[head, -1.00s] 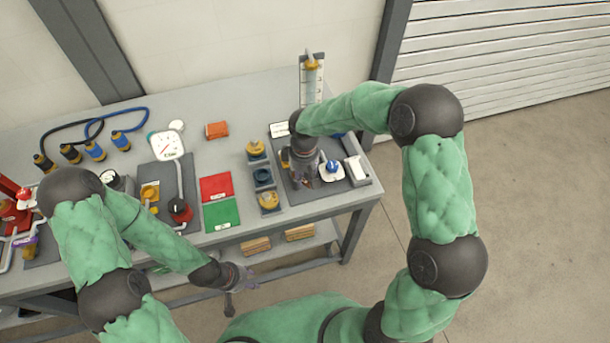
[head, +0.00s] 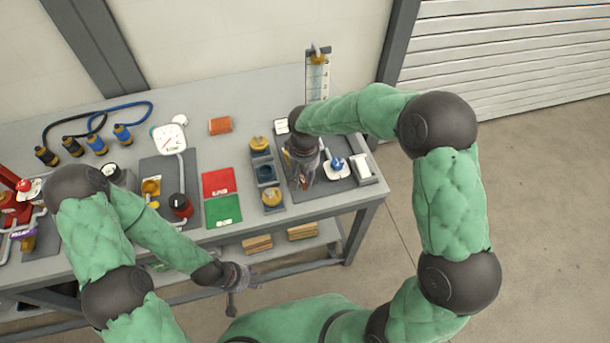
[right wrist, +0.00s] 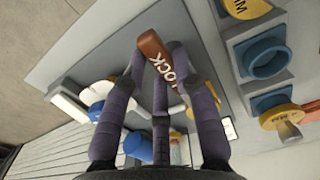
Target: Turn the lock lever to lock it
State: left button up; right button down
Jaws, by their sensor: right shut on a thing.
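The lock lever is a brown handle with white "LOCK" lettering (right wrist: 153,46), seen in the right wrist view. My right gripper (right wrist: 160,58) has its fingers closed around this handle, with the fingertips on either side of it. In the head view my right gripper (head: 303,178) is low over the dark mat at the right end of the bench, and it hides most of the lever and its mount. My left gripper (head: 240,277) hangs in front of the bench, away from the lever. Its fingers are too small to read.
A blue-knobbed white unit (head: 337,165) and a white block (head: 361,168) stand right of my right gripper. A column with yellow and blue knobs (head: 265,172) stands left. A gauge tube (head: 318,75) rises behind. Red (head: 218,183) and green (head: 222,211) mats lie farther left.

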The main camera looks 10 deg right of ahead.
aim_at(304, 178)
dwell(0.4)
jog(key=c, duration=1)
grip_release()
jog(key=shift+o, duration=0.2)
notch_tip(304, 178, up, 12)
